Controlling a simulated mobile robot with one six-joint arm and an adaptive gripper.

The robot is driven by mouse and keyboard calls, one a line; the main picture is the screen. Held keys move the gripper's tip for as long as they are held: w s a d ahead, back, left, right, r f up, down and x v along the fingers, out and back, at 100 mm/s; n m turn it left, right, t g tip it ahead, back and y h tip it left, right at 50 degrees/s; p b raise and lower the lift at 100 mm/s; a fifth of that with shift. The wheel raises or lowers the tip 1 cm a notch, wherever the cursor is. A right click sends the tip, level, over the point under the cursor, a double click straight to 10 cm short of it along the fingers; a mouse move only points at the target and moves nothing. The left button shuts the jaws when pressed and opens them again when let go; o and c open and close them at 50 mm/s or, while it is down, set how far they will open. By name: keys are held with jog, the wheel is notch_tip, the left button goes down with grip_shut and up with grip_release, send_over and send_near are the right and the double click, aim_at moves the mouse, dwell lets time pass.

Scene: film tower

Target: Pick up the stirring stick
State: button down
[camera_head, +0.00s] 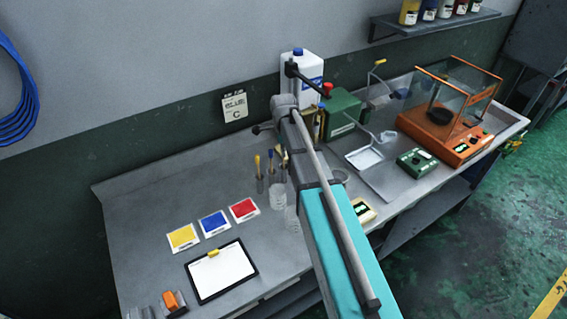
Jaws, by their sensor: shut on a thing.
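I cannot tell whether either is the stirring stick. A large teal body with a long grey, black-ended rod reaches in from the lower right and covers the bench just right of these tools. I cannot make out my gripper's fingertips or anything held in them.
Yellow (183,237), blue (213,222) and red (243,209) cards lie beside a clipboard (221,296). A white bottle (297,70), green machine (346,108), small green device (416,162) and orange glass-sided balance (450,140) stand farther back. Bare bench lies left of the cards.

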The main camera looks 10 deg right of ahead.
jog(key=shift+r, duration=0.1)
dwell(0.3)
notch_tip(320, 180, up, 10)
jog(key=p, duration=1)
dwell(0.7)
notch_tip(320, 180, up, 9)
jog(key=w+a+n+p, duration=0.1)
jog(key=n+p, duration=0.4)
jog(key=p, duration=0.4)
jog(key=shift+a, duration=0.2)
